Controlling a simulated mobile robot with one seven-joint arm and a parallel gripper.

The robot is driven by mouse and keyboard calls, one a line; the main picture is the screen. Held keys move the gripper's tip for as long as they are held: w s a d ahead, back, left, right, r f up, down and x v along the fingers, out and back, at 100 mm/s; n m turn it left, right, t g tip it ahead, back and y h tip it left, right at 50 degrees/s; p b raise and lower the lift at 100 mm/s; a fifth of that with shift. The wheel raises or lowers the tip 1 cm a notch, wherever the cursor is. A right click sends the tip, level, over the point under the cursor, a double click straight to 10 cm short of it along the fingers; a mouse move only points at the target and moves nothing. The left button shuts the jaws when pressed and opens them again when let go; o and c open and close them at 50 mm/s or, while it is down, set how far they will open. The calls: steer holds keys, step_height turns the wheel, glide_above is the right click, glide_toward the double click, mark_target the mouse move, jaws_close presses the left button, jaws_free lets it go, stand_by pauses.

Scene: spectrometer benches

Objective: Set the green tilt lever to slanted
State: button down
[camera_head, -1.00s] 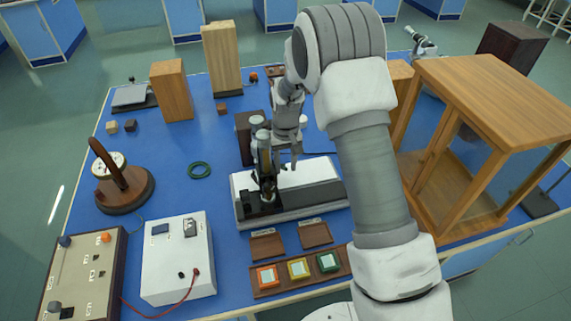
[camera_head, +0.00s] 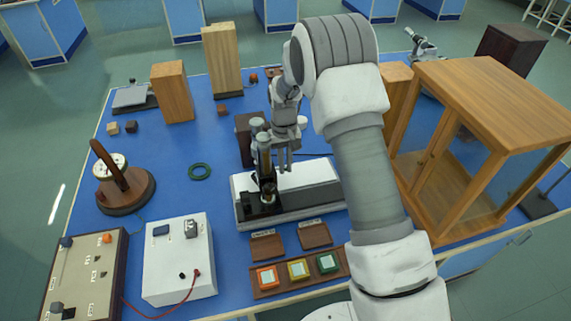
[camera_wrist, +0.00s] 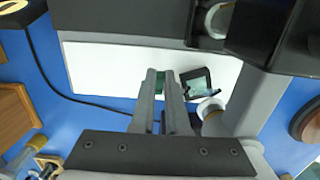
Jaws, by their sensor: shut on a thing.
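The green tilt lever (camera_wrist: 163,77) shows as a small green patch between my fingertips in the wrist view. My gripper (camera_wrist: 164,80) is shut on it, and the fingers hide most of it. In the head view my gripper (camera_head: 284,162) is beside the upright black and grey instrument (camera_head: 264,165), on its right, over the white-topped bench unit (camera_head: 315,174). The lever cannot be made out in the head view, so its angle is unclear.
A glass-sided wooden cabinet (camera_head: 495,90) stands close on the right. In front are orange, yellow and green buttons on a wooden strip (camera_head: 313,277). A white box (camera_head: 178,262) and a green ring (camera_head: 199,171) are left, with clear blue tabletop around the ring.

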steer(key=shift+w+r+g, duration=0.1)
steer(key=shift+g, duration=0.2)
steer(key=c, duration=0.9)
jaws_free()
steer(key=shift+w+a+r, duration=0.1)
steer(key=shift+w+r, duration=0.25)
steer(key=shift+r, duration=2.55)
steer(key=shift+w+a+r, duration=0.1)
steer(key=shift+w+r, duration=0.3)
steer(key=shift+r, duration=2.45)
steer(key=shift+w+a+r, duration=0.1)
steer(key=shift+w+r, duration=0.25)
steer(key=shift+r, duration=2.55)
